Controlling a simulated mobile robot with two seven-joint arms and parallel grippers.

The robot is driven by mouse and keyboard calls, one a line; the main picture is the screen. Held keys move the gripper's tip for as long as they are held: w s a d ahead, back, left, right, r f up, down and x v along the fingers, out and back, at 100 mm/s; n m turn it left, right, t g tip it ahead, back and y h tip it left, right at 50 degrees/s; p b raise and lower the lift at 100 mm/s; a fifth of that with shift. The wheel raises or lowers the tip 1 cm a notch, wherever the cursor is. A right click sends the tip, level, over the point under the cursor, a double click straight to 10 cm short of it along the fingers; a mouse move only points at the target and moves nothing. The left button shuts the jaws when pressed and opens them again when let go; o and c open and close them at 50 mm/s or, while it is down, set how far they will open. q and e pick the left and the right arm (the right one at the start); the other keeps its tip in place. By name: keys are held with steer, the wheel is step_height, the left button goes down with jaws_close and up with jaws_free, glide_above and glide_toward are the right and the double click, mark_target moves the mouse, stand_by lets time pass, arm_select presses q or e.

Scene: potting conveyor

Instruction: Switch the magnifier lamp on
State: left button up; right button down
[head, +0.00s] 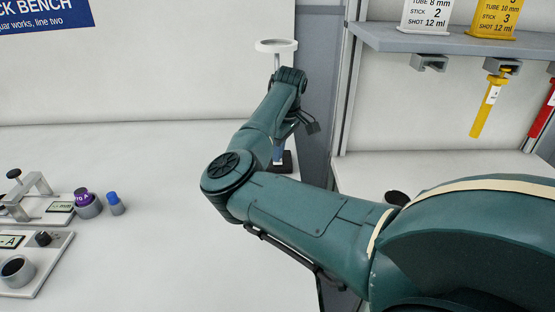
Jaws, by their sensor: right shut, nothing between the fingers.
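The magnifier lamp (276,45) stands at the back of the white bench, just left of the grey upright. Its pale ring head shows above my right arm, and a dark base (287,162) shows below. My arm hides most of the stem between them. My right gripper (311,126) is at the lamp, partly hidden behind my own wrist, and is shut with nothing in it. Whether it touches the lamp cannot be told. The lamp's switch cannot be made out, nor whether the lamp is lit. My left gripper is out of view.
At the left are fixtures (40,208), a purple-topped piece (83,203) and a blue-capped piece (115,204). A grey shelf (450,40) with labelled holders is at the upper right; a yellow tool (487,108) and a red tool (542,110) hang beneath. The bench's middle left is clear.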

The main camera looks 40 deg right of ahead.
steer(key=shift+f, duration=0.25)
steer(key=shift+r+p, duration=1.6)
steer(key=shift+r, duration=1.95)
steer(key=shift+f, duration=0.1)
